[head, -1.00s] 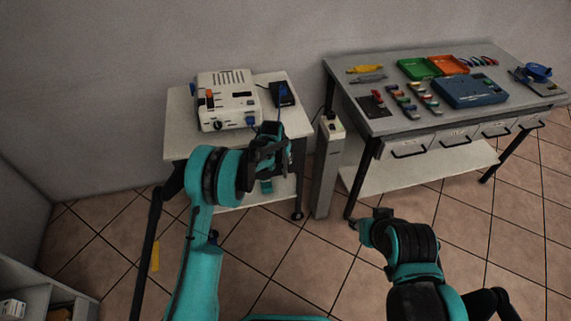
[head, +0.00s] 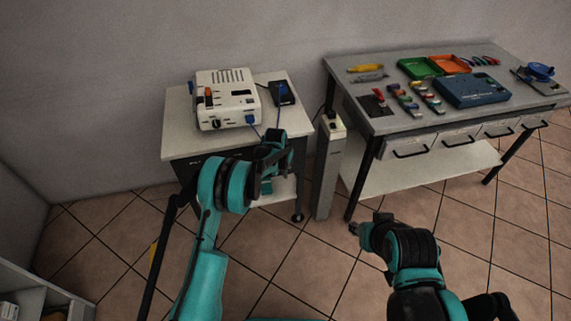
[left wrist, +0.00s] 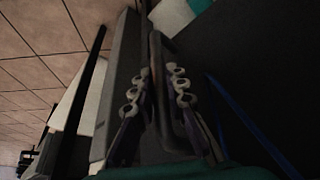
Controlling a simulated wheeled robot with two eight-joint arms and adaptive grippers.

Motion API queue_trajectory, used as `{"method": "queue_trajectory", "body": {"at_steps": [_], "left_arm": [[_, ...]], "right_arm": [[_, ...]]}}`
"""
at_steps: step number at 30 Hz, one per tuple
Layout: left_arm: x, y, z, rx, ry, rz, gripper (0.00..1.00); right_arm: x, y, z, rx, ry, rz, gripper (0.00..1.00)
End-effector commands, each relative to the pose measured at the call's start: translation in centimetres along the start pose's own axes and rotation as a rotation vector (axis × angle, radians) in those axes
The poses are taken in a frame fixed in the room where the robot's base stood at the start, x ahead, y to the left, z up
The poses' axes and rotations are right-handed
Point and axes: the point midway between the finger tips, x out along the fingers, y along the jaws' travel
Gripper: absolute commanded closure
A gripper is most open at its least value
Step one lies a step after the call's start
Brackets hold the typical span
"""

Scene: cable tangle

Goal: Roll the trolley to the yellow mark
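The trolley (head: 186,143) has a white top and a dark front panel, and stands against the wall. My left gripper (head: 271,160) is at its front right side. In the left wrist view, the open fingers (left wrist: 158,88) straddle a dark bar (left wrist: 167,100), which looks like the trolley's handle. A gap seems to show beside the bar.
A white device (head: 228,100) and a black box (head: 283,94) with blue cables sit on the trolley. A grey post (head: 327,170) stands close to its right, beside a workbench (head: 440,122) with trays and tools. A shelf (head: 35,300) is at lower left. Floor between is clear.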

Motion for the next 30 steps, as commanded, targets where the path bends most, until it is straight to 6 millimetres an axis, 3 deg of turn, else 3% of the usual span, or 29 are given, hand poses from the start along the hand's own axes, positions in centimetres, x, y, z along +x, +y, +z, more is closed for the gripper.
{"method": "queue_trajectory", "body": {"at_steps": [8, 14, 30], "left_arm": [[-0.1, -0.3, 0.2, -0.001, 0.0, -0.001, 1.0], [-0.6, -2.3, 1.4, -0.003, -0.002, -0.003, 1.0], [-3.6, -14.0, 8.7, -0.006, -0.004, -0.003, 1.0]], "right_arm": [[0.0, 0.0, 0.0, 0.0, 0.0, 0.0, 0.66], [0.0, 0.0, 0.0, 0.0, 0.0, 0.0, 0.66], [0.0, 0.0, 0.0, 0.0, 0.0, 0.0, 0.66]]}}
